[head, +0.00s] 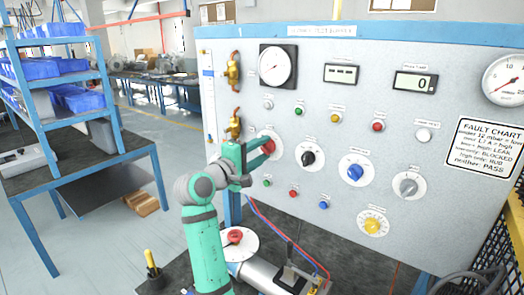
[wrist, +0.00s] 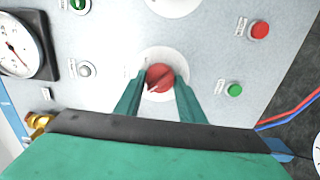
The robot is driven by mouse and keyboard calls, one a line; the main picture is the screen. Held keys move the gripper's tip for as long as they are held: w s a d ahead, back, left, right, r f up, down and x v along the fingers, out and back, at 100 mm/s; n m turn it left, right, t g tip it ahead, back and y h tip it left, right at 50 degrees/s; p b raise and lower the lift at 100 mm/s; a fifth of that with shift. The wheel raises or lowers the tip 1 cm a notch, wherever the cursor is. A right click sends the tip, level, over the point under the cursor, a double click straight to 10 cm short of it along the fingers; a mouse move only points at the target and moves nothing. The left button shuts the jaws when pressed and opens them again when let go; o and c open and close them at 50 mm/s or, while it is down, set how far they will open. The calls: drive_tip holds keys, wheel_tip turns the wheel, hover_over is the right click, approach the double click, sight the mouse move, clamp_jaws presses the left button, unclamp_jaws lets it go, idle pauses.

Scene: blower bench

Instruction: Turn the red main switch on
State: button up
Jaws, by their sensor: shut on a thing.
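The red main switch (head: 268,146) is a round red knob on a white disc at the left of the grey panel. In the wrist view the red knob (wrist: 160,77) sits between my two green fingers, with a darker ridge running at a slant across its face. My gripper (head: 262,150) is shut on the knob, one finger on each side of it. In the head view my fingers and wrist hide part of the knob and its disc. The knob's label is too small to read.
A black knob (head: 308,158), a blue knob (head: 355,172), a grey knob (head: 408,187) and a yellow dial (head: 373,224) are on the panel (head: 300,222). Brass valves (head: 233,71) stand along its left edge. Red and blue hoses (head: 290,240) hang below my gripper.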

drive_tip(key=shift+m, duration=0.3)
drive_tip(key=m, duration=0.3)
drive_tip(key=shift+m, duration=0.4)
drive_tip(key=m, duration=0.4)
drive_tip(key=shift+m, duration=0.3)
drive_tip(key=m, duration=0.4)
drive_tip(key=shift+f, duration=0.1)
drive_tip(key=m, duration=0.4)
drive_tip(key=shift+m, duration=0.3)
drive_tip(key=o, duration=1)
drive_tip(key=shift+o, duration=0.2)
